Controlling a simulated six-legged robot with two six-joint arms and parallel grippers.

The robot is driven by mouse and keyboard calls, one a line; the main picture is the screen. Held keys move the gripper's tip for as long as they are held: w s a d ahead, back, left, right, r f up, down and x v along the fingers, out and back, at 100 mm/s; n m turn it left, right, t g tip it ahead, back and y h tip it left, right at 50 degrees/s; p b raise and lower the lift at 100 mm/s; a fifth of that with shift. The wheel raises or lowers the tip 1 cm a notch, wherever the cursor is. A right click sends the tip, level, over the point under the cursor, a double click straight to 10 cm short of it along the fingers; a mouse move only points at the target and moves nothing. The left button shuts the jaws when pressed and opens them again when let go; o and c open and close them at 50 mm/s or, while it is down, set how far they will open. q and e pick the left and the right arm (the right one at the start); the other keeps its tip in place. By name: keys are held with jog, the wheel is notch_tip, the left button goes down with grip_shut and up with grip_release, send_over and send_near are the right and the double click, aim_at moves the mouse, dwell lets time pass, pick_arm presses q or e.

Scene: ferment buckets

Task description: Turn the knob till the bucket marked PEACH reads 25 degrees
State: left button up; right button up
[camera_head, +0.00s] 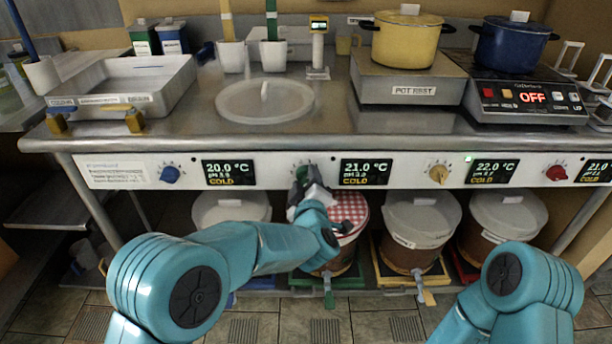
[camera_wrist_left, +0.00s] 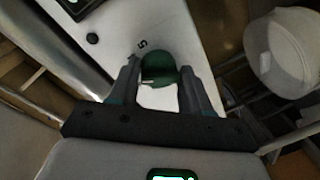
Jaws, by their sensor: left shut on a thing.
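My left gripper (camera_head: 303,180) is at the white control panel (camera_head: 115,171), shut on a green knob (camera_wrist_left: 159,68), with one finger on each side of it. In the head view the gripper mostly hides this knob. The display (camera_head: 365,171) just right of it reads 21.0 °C and COLD. A bucket with a red checked lid (camera_head: 348,211) stands below, partly behind my left arm. Buckets with pale lids stand at its left (camera_head: 231,208) and right (camera_head: 420,219). I cannot read PEACH on any bucket. My right gripper is out of view.
The panel also has a blue knob (camera_head: 169,174) with a 20.0 display (camera_head: 228,172), a yellow knob (camera_head: 438,174) with a 22.0 display (camera_head: 491,173), and a red knob (camera_head: 556,173). The steel counter (camera_head: 190,125) above holds pots, a tray and cups.

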pick_arm(q)
jog(key=shift+d+r+m+t+p, duration=0.15)
jog(key=shift+m+p, duration=0.25)
jog(key=shift+m, duration=0.55)
jog(key=shift+a+r+m+t+p, duration=0.15)
jog(key=shift+m+p, duration=0.25)
jog(key=shift+m, duration=0.55)
jog(key=shift+d, duration=0.1)
jog(key=o, duration=0.9)
jog(key=shift+c, duration=0.2)
jog(key=shift+o, duration=0.6)
jog(key=shift+d+f, duration=0.1)
jog(key=shift+f, duration=0.1)
jog(key=s+d+r, duration=0.1)
jog(key=s, duration=1.5)
jog(key=shift+d+p, duration=0.15)
jog(key=shift+p, duration=0.3)
